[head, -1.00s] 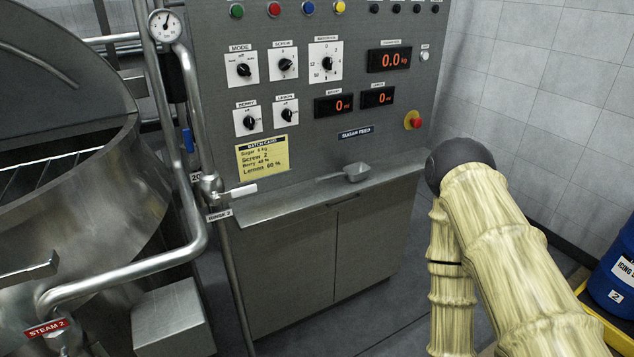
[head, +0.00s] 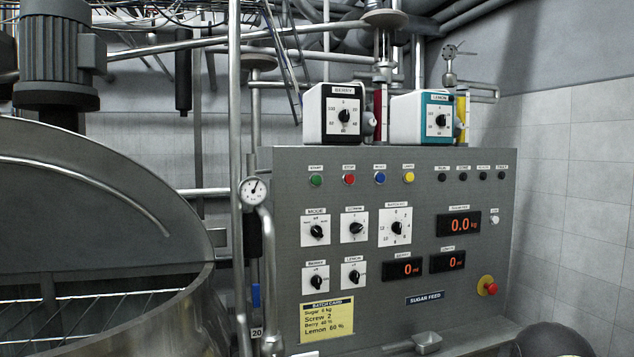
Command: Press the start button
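The green start button (head: 316,180) sits at the upper left of the grey control panel (head: 400,285), under a small label reading START. To its right in the same row are a red stop button (head: 349,179), a blue button (head: 380,178) and a yellow button (head: 408,177). Nothing covers the green button. My gripper is not in view. Only a dark rounded part of my arm shows at the bottom right, well below and right of the buttons.
Selector knobs, among them the mode knob (head: 316,231), and red number displays (head: 459,225) fill the panel. A red emergency knob (head: 487,285) sticks out at lower right. A gauge (head: 254,189) and pipes stand left of the panel, beside a steel mixer (head: 90,220).

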